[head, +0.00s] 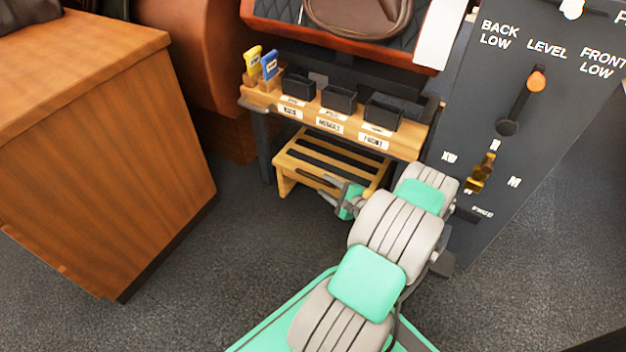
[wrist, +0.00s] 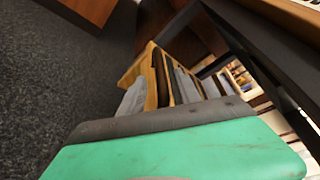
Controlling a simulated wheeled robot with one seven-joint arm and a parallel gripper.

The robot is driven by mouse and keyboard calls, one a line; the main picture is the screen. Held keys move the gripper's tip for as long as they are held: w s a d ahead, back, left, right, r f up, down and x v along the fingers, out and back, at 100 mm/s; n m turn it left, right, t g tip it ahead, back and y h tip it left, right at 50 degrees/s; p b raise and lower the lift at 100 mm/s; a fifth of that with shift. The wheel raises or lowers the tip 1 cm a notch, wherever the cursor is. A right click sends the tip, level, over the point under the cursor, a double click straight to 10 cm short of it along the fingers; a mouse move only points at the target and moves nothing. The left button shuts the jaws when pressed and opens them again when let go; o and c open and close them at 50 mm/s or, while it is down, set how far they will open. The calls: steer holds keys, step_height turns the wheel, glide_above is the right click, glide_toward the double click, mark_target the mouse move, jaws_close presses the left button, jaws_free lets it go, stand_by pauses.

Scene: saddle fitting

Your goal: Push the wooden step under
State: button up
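The wooden step (head: 305,173) is a low, light-wood stool with a slatted top. In the head view it stands on the carpet, its back part beneath the wooden shelf (head: 345,122) and its front part out in the open. My gripper (head: 338,190) is low at the step's front right edge, seeming to touch or nearly touch it. The step also shows in the wrist view (wrist: 151,88), just past a grey finger-like part, with the green gripper body filling the bottom. My arm hides the step's right front corner. The finger gap is not clear.
Small black bins (head: 338,98) and yellow and blue tags sit on the shelf. A dark panel (head: 520,130) with levers stands close on the right of my arm. A wooden cabinet (head: 110,150) stands at left. Carpet (head: 220,260) between is clear.

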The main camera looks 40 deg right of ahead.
mark_target(317, 180)
steer(key=b+x, duration=0.2)
steer(key=x, duration=0.4)
steer(key=shift+w+a+f, duration=0.15)
steer(key=shift+f, duration=0.05)
steer(key=shift+w+b, duration=0.3)
steer(key=shift+w, duration=0.2)
steer(key=shift+r, duration=0.1)
jaws_close()
stand_by(0.5)
